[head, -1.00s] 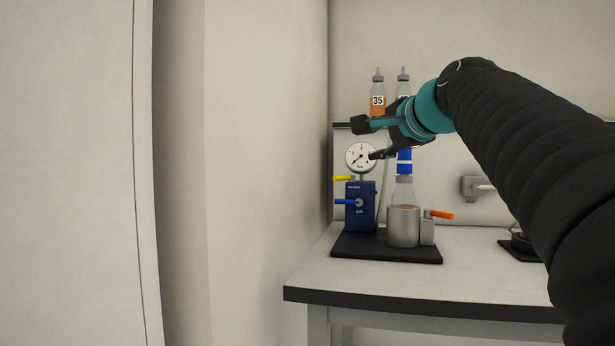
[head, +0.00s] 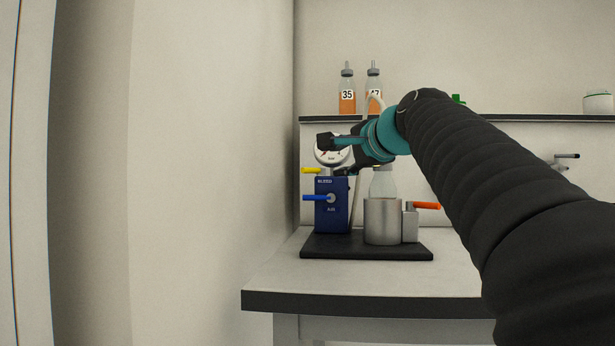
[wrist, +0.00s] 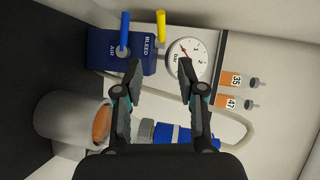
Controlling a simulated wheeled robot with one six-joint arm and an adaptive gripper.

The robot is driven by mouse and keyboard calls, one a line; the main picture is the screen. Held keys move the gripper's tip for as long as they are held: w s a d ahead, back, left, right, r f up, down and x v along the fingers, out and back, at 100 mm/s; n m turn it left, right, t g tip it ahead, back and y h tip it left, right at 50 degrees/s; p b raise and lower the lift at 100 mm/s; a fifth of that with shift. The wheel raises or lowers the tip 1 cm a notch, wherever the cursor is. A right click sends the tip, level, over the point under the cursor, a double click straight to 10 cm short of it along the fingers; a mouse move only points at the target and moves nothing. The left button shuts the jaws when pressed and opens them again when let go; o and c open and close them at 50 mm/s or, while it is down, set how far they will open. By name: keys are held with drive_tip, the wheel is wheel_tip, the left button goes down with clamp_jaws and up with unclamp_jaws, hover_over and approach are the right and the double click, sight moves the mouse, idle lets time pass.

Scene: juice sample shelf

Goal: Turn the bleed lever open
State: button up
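The yellow bleed lever (head: 312,170) sticks out to the left from the top of the blue valve box (head: 325,222). In the wrist view the yellow lever (wrist: 161,26) lies beside the word BLEED. A blue lever (head: 317,198), marked AIR, sits below it on the box's front. My gripper (head: 335,157) is open and empty, in front of the pressure gauge and partly hiding it. In the wrist view the open fingers (wrist: 160,68) point toward the box and gauge (wrist: 188,60), with the yellow lever beyond the fingertips and apart from them.
A steel cup (head: 382,225) holding a bottle (head: 384,183) stands right of the box on a black base (head: 365,247). An orange lever (head: 427,206) is beside it. Bottles 35 (head: 347,95) and 47 stand on the shelf (head: 470,118). A wall is close on the left.

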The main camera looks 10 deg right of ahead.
sight(310, 170)
drive_tip(key=shift+y, duration=0.3)
drive_tip(key=x, duration=0.7)
drive_tip(key=a+x, duration=0.1)
drive_tip(key=x, duration=0.3)
drive_tip(key=shift+s+a+p, duration=0.1)
drive_tip(key=shift+s+p, duration=0.1)
drive_tip(key=shift+p, duration=0.1)
drive_tip(key=shift+x, duration=0.9)
clamp_jaws()
